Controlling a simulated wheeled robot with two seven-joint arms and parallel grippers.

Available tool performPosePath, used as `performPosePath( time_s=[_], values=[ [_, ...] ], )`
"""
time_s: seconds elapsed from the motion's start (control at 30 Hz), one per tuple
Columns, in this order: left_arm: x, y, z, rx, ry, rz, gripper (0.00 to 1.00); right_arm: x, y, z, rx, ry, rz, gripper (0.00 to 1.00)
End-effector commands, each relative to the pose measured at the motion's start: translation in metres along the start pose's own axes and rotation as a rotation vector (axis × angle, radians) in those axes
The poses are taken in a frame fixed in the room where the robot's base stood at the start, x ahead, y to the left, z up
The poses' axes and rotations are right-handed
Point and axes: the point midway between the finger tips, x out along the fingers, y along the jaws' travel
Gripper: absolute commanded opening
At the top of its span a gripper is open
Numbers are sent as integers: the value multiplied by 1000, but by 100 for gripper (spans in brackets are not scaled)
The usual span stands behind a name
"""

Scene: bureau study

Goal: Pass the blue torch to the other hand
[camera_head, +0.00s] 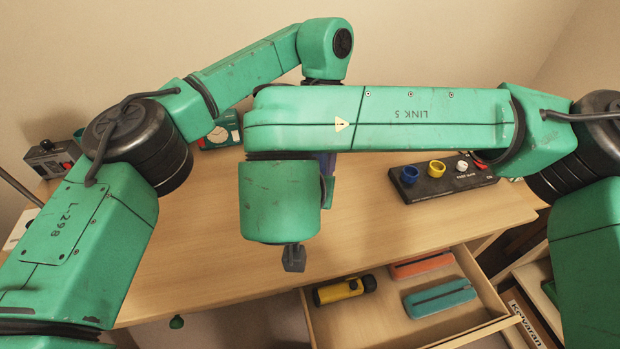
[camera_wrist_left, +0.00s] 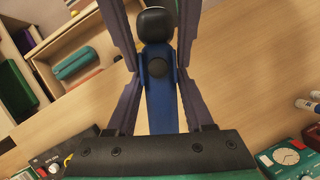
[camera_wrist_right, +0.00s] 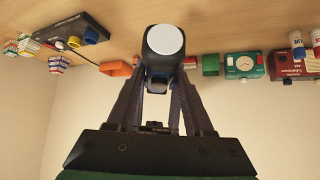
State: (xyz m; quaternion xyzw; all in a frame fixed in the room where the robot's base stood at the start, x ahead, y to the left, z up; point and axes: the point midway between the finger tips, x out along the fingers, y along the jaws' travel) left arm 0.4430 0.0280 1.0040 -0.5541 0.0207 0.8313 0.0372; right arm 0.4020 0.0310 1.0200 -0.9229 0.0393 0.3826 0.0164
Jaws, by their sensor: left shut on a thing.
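The blue torch has a blue body (camera_wrist_left: 160,95) and a black head (camera_wrist_left: 156,24), and lies between my left gripper's fingers (camera_wrist_left: 150,45) in the left wrist view. My left gripper is shut on it, above the desk. In the right wrist view the torch's black head (camera_wrist_right: 164,68), with a pale lens, faces the camera. My right gripper's fingers (camera_wrist_right: 160,88) stand apart on both sides behind that head; their tips are partly hidden by it. I cannot tell whether they touch the torch. In the head view my right arm hides most of both grippers.
An open drawer holds a yellow torch (camera_head: 342,290), an orange case (camera_head: 421,264) and a teal case (camera_head: 440,298). A black panel (camera_head: 447,183) with coloured knobs stands on the desk's right. A green clock device (camera_head: 222,132) stands at the back. The desk middle (camera_head: 370,235) is clear.

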Motion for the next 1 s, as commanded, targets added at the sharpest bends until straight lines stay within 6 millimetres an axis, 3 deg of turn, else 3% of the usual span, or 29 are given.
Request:
performPosePath(
  time_s=[0.03,0.07,0.1,0.13,0.2,0.23,0.57,1.0],
  values=[
    [0,1,0,2,1,4,0,-1,-1,0,1,1,-6,15],
    [0,2,0,2,1,4,0,-1,-2,0,1,1,-6,3],
    [0,2,0,3,1,4,0,-1,-2,0,1,1,-7,0],
    [-1,2,0,3,1,4,56,-1,-2,-1,1,2,-7,0],
    [0,2,0,3,1,4,83,-1,-2,-1,1,2,-7,0],
    [0,2,0,3,1,4,87,-1,-2,-1,1,2,-7,0],
    [-3,1,1,2,2,2,87,-1,-1,-1,1,2,-6,0],
    [-75,1,31,0,6,-4,87,-1,-1,0,1,1,-5,0]
  ],
)
